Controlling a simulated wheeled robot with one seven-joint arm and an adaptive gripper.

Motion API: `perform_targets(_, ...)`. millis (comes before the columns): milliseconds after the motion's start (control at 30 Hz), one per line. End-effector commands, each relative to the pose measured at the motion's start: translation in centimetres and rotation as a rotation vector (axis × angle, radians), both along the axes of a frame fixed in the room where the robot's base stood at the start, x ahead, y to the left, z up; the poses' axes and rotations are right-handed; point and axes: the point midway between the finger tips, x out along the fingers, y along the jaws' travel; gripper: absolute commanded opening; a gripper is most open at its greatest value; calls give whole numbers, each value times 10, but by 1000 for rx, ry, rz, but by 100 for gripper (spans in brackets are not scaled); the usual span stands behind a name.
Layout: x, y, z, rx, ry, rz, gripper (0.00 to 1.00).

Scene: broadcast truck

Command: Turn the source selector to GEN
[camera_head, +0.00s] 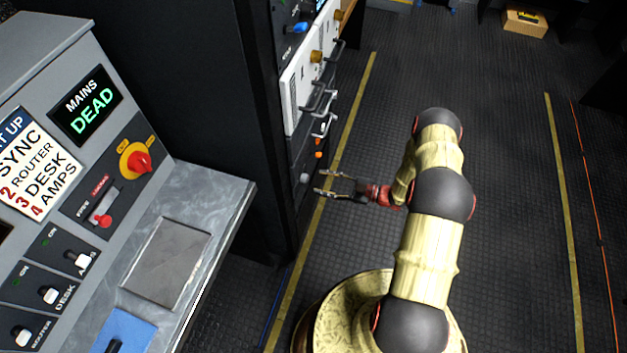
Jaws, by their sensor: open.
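A red rotary knob on a yellow disc (136,161) is on the sloping grey console panel at left, below a display reading MAINS DEAD (85,105). It looks like the source selector, but its small yellow labels are too small to read, so I cannot tell its position. Left of it is a red-handled slider (103,219) in a slot with a small red label. My gripper (319,182) is open and empty, its two fingers pointing left near the equipment rack's lower front. It is well to the right of the red knob and apart from it.
A tall dark rack (215,110) stands between the console and my gripper, with handles (318,98) jutting from its front. The console has a grey ledge (225,200) and switches labelled AMPS, DESK and ROUTER. Open floor (510,190) lies right of my arm. A yellow box (525,21) sits far back.

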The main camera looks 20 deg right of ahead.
Motion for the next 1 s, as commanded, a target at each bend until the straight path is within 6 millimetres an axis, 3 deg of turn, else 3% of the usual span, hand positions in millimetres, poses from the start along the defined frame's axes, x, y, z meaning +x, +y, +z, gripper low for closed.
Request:
perform_targets(200,-23,-35,2,0,0,-3,48)
perform_targets(400,-34,-51,3,0,0,-2,48)
perform_targets(1000,-36,-53,3,0,0,0,48)
